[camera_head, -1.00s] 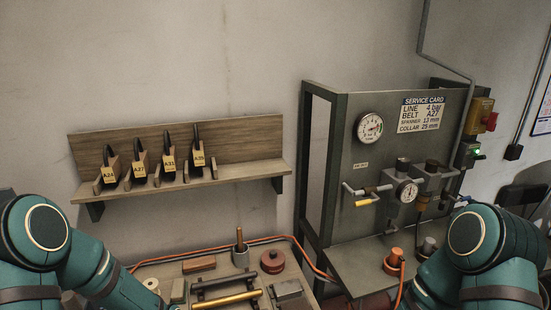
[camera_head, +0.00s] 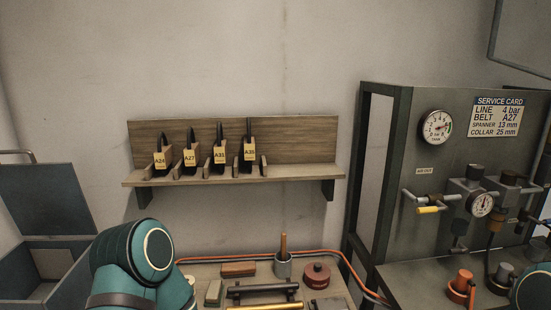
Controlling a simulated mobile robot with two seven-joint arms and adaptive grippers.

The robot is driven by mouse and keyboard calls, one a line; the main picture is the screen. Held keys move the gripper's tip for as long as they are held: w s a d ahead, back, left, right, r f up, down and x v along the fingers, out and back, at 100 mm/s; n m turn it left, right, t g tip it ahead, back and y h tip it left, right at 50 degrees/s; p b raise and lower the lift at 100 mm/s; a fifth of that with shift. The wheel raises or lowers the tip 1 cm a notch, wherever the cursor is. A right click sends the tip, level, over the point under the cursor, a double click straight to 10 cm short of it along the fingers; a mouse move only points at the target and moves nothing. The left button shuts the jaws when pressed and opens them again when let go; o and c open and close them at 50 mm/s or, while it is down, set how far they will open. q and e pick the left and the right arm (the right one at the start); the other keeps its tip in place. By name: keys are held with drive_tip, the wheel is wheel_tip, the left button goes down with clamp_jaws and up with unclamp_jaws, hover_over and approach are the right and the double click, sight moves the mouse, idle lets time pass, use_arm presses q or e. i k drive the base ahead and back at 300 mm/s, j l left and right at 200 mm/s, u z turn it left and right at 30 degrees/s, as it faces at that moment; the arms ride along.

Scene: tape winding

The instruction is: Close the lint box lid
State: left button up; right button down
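A dark blue-grey box (camera_head: 18,285) stands at the far left, partly cut off by the picture edge and partly behind my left arm. Its lid (camera_head: 50,198) is raised, tilted back near the wall, so the box is open. No label shows on it, so I cannot tell for sure that it is the lint box. My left arm's teal joint shows at the bottom left, just right of the box; its gripper is below the picture. Only a bit of my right arm shows at the bottom right corner; its gripper is not in view.
A bench (camera_head: 205,271) holds a cup with a wooden handle (camera_head: 283,265), a red round part (camera_head: 317,275) and dark bars (camera_head: 262,290). A wall shelf (camera_head: 300,172) carries several tagged belts. A grey panel (camera_head: 398,150) with gauges and valves stands at the right.

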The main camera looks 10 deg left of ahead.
sight(45, 199)
drive_tip(key=u, duration=1.85)
drive_tip(key=j+z, duration=0.35)
drive_tip(key=i+l, duration=0.05)
